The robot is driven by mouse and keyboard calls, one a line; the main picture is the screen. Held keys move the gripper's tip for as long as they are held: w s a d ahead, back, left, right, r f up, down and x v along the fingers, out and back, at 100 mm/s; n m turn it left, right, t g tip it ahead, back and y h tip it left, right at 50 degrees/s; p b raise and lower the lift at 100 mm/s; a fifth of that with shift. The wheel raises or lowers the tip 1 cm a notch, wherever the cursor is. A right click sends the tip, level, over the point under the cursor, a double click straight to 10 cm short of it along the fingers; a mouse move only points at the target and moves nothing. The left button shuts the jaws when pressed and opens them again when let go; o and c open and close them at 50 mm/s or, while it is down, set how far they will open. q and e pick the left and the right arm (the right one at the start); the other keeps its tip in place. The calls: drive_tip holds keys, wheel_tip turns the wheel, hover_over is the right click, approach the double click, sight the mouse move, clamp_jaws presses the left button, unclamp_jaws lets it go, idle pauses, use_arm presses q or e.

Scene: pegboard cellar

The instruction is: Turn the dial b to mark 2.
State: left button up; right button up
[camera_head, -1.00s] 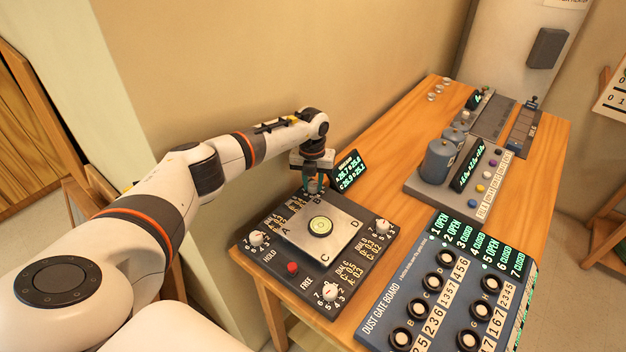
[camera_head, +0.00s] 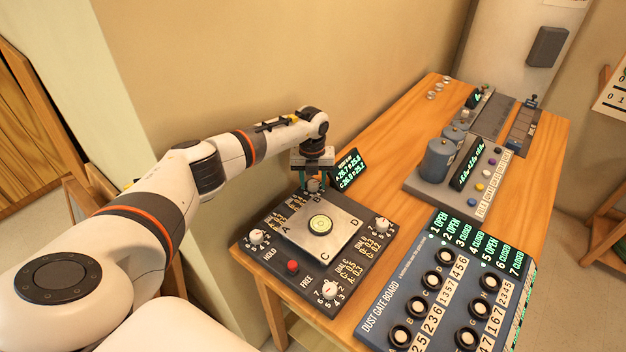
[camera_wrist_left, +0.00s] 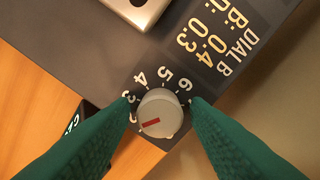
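Dial B is a round light grey knob (camera_wrist_left: 160,113) with a red pointer, at the board's back corner. In the left wrist view its red pointer aims to the lower left. Marks 4, 5 and 6 show clearly above it; the marks at its left are partly hidden by a finger. My left gripper (camera_head: 313,183) is over this corner, pointing down. Its green fingers (camera_wrist_left: 161,104) stand on either side of the knob, with a narrow gap visible at each side. The dial board (camera_head: 262,271) carries a metal plate with a round level (camera_head: 320,225). My right gripper is out of view.
A small display (camera_head: 348,168) stands just behind the gripper. Other dials sit at the left (camera_head: 257,237), right (camera_head: 382,225) and front (camera_head: 330,289) corners. A red button (camera_head: 292,267) is at the front left. The dust gate board (camera_head: 393,293) lies to the right.

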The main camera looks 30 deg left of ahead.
sight(313, 183)
use_arm(q)
drive_tip(key=shift+o, duration=0.4)
wheel_tip(313, 183, up, 12)
drive_tip(key=p, duration=0.9)
